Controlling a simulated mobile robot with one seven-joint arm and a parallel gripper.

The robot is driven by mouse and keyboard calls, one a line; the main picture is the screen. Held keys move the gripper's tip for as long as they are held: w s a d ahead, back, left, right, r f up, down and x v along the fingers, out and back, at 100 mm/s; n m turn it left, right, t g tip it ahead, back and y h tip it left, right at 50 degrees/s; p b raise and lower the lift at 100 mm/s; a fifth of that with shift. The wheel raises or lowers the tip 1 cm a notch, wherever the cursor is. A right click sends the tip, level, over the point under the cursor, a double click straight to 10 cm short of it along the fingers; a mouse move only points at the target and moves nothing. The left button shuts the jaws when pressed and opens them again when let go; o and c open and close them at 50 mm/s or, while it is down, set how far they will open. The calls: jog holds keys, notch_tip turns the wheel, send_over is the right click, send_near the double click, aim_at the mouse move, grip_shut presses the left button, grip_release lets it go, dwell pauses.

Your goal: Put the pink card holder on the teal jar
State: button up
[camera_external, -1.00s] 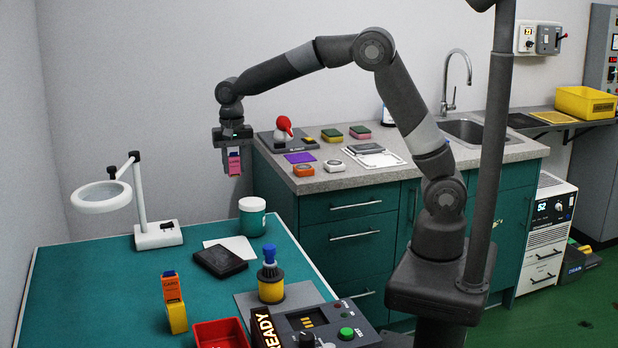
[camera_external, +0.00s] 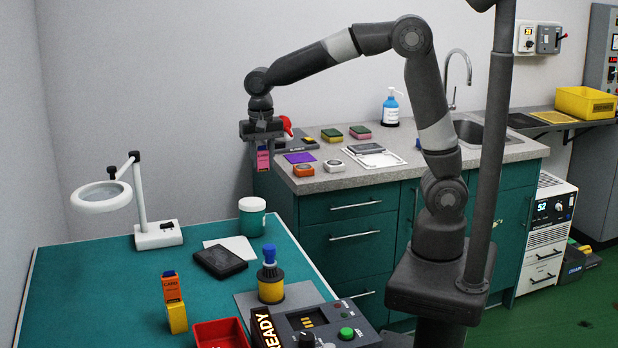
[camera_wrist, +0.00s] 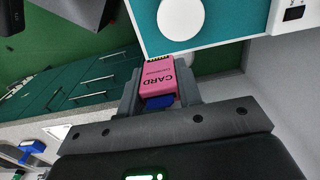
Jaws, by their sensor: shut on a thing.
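The pink card holder (camera_wrist: 158,80) is held between the fingers of my gripper (camera_wrist: 155,92) in the wrist view, with a dark blue part at its near end. In the external view my gripper (camera_external: 263,160) points down with the pink card holder (camera_external: 263,160) between its fingers, raised in the air above the jar's height. The teal jar (camera_external: 252,218) with a white lid stands upright on the teal table, below my gripper and a little to its left in the picture. The jar's round white lid (camera_wrist: 181,17) shows at the top of the wrist view, apart from the holder.
A counter (camera_external: 330,180) with several small items stands behind at right.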

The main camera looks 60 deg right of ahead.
jog(key=a+f, duration=0.2)
jog(key=a, duration=0.1)
jog(key=w+a+f, duration=0.1)
jog(key=a, duration=0.1)
jog(key=shift+f, duration=2.05)
jog(key=shift+f, duration=0.1)
jog(key=o, duration=1)
jog(key=shift+c, duration=0.2)
